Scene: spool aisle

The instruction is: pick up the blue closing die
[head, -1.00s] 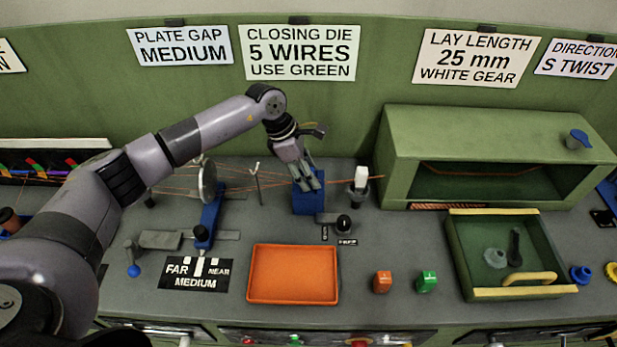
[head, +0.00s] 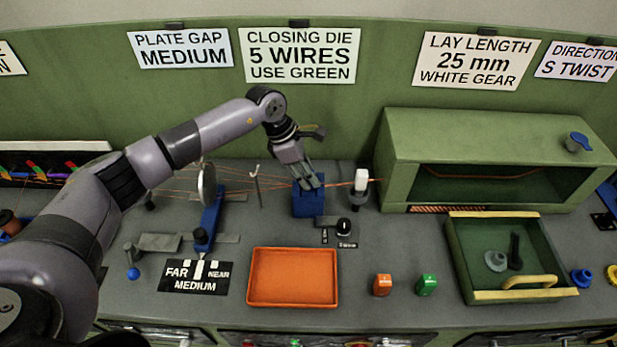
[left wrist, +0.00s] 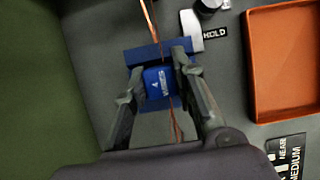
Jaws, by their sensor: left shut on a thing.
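The blue closing die (left wrist: 158,82) shows in the left wrist view as a small blue block with white marking on its top face. It sits between the two fingers of my left gripper (left wrist: 160,78), which is shut on it. A blue holder (left wrist: 145,54) lies around and under the die, and copper wire runs through this spot. In the head view my left gripper (head: 308,184) points down at the blue holder (head: 308,204), and its fingers hide most of the die. The die still appears to be at the holder. My right gripper is not in view.
An orange tray (head: 292,277) lies in front, with orange (head: 382,285) and green (head: 427,285) blocks to its right. A green open box (head: 462,262) holds small parts. Wires stretch left to a round plate (head: 207,187). A white-topped post (head: 360,181) stands close right.

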